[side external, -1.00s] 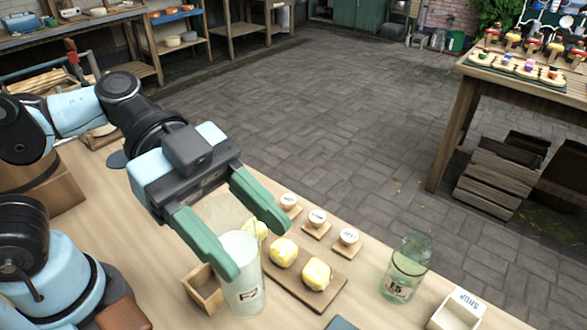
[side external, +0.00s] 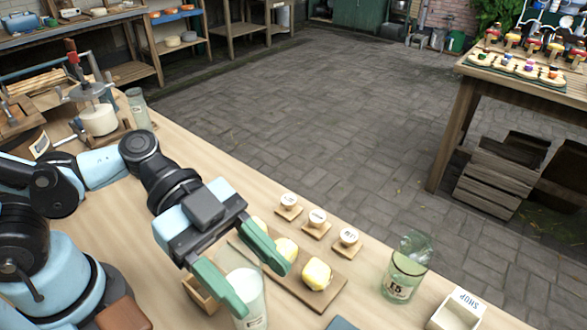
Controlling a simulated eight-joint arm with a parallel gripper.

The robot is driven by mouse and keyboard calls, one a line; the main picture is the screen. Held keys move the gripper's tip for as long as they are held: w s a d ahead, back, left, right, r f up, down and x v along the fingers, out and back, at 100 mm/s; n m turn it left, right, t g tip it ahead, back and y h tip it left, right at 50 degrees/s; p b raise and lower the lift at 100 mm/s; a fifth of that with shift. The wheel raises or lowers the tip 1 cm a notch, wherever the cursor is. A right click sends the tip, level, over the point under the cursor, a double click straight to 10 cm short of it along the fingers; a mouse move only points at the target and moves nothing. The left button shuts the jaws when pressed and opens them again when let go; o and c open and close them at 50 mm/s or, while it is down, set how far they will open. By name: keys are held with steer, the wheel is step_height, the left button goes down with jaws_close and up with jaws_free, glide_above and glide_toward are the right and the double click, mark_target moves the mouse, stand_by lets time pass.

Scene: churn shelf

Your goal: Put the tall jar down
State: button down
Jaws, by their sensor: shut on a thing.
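The tall jar (side external: 247,287) is clear glass with white contents and a dark label low on its front. It stands upright between the two green fingers of my gripper (side external: 261,288), which is shut on it. The jar's base is at the lower edge of the picture, so I cannot tell whether it touches the table (side external: 395,238).
Beside the jar, a wooden board (side external: 300,293) bears yellow lumps. Behind it are several small labelled white-topped pots (side external: 318,217). A green glass jar (side external: 405,275) and a white SHOP box (side external: 455,312) stand to the right. A wooden box (side external: 201,294) sits left of the jar.

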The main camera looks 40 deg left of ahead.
steer(key=shift+f, duration=1.35)
steer(key=shift+c, duration=1.6)
jaws_free()
